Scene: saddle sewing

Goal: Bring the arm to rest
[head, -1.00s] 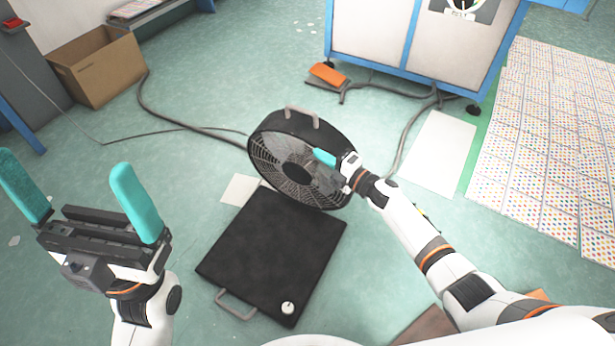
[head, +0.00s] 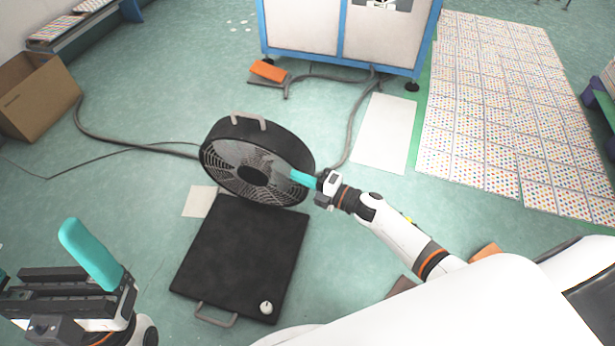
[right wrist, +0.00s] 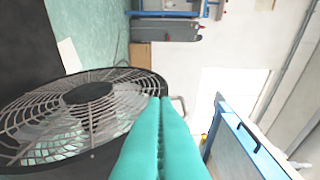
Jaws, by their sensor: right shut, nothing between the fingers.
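My right gripper (head: 294,175) is shut and empty. In the head view its teal fingertips overlap the right rim of the round black floor fan (head: 256,160); I cannot tell whether they touch it. In the right wrist view the two teal fingers (right wrist: 163,105) lie pressed together, with the fan grille (right wrist: 80,115) to their left. My left gripper (head: 45,270) is at the lower left. One teal finger stands upright and the other is almost wholly cut off by the picture edge; the jaws are wide apart with nothing seen between them.
A black square platform (head: 240,255) with a handle and a small white knob (head: 266,307) lies before the fan. A blue-framed white cabinet (head: 345,35) stands behind, with cables on the floor. A cardboard box (head: 38,98) is at left. Dotted sheets (head: 490,110) cover the right floor.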

